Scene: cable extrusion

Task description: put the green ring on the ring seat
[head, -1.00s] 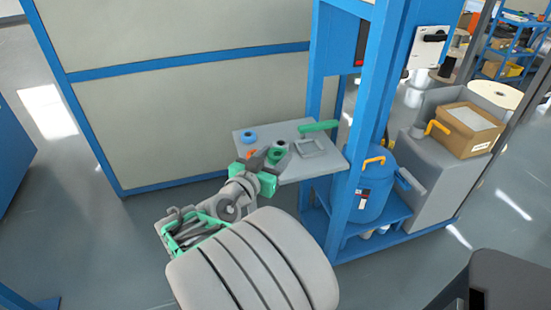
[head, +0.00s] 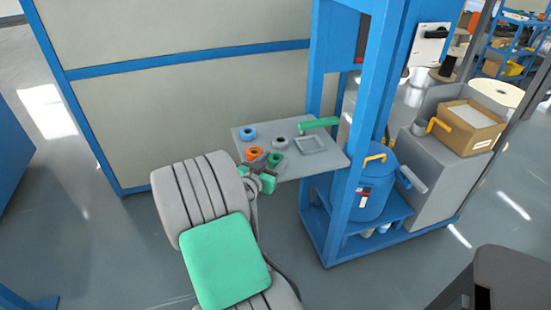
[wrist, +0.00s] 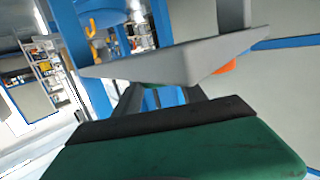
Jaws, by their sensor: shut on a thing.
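The green ring (head: 275,159) is at the front edge of the small grey table in the head view. My gripper (head: 270,170) is at that edge, shut on the green ring. In the wrist view, the two fingers (wrist: 160,97) reach towards the table edge, with a sliver of green (wrist: 152,85) between their ends; the rest is hidden. A grey round piece with a dark middle (head: 279,142), which looks like the ring seat, stands just behind the green ring. Nothing is on it.
An orange ring (head: 253,153) and a blue ring (head: 248,134) lie on the table's left side. A square grey frame (head: 326,147) and a green bar (head: 320,123) are to the right. A blue post (head: 352,190) stands by the table (head: 338,162).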

